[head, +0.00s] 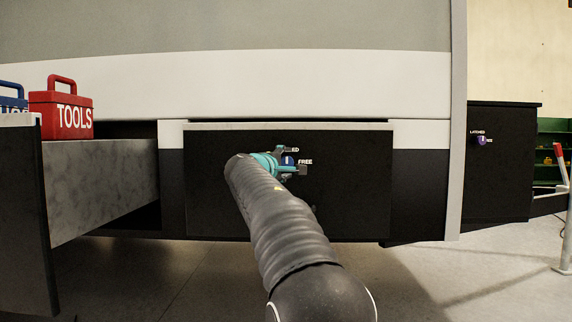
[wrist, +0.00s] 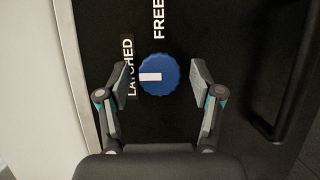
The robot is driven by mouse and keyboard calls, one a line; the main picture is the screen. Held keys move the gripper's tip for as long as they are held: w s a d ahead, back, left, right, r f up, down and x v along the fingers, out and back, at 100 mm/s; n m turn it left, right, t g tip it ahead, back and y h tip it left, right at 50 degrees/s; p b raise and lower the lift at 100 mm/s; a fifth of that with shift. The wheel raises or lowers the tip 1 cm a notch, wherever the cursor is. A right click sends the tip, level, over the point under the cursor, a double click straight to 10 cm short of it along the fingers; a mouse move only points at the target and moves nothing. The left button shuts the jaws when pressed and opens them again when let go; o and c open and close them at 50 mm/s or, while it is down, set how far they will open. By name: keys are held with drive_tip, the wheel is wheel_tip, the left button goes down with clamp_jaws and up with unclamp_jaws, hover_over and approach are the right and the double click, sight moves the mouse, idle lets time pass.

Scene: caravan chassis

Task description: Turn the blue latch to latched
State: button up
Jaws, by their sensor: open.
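The blue latch (wrist: 165,87) is a round, ridged knob on a black drawer front. In the wrist view its white mark points left, toward the LATCHED label (wrist: 129,52); the FREE label (wrist: 158,18) is above it. My gripper (wrist: 160,80) is open, with one finger on each side of the knob and a visible gap to each. The left finger partly covers the LATCHED label. In the head view my gripper (head: 293,161) is at the drawer front, and the blue latch (head: 288,160) is partly hidden behind it.
A black handle bar (wrist: 297,85) runs right of the knob in the wrist view. In the head view an open drawer (head: 105,190) juts out at left with a red TOOLS box (head: 66,108). A purple knob (head: 481,140) is on the right cabinet (head: 500,180).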

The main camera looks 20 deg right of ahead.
drive_tip(key=v, duration=1.1)
drive_tip(key=shift+s+a, duration=0.1)
drive_tip(key=shift+s, duration=0.05)
drive_tip(key=s+a+f+m+g+y+p, duration=0.1)
drive_tip(key=s+a+f+g+y, duration=0.2)
drive_tip(key=f, duration=0.7)
drive_tip(key=s+f+m+g+y, duration=0.25)
drive_tip(key=s+f, duration=0.25)
drive_tip(key=f, duration=0.6)
drive_tip(key=s+a+f+m+g+y+p, duration=0.1)
drive_tip(key=s+a+f+y, duration=0.15)
drive_tip(key=s, duration=0.45)
drive_tip(key=s+a+f+m+y+p, duration=0.1)
drive_tip(key=s+a+f+y+p, duration=0.1)
drive_tip(key=s+f, duration=0.35)
drive_tip(key=s+a+f+m+g+y+p, duration=0.1)
drive_tip(key=s+a+y, duration=0.1)
drive_tip(key=s, duration=0.6)
drive_tip(key=s+a+r+m+t+y+p, duration=0.1)
drive_tip(key=s+p, duration=0.3)
drive_tip(key=s, duration=0.6)
drive_tip(key=shift+s+a+r+m, duration=0.35)
drive_tip(key=shift+a+r+m, duration=0.2)
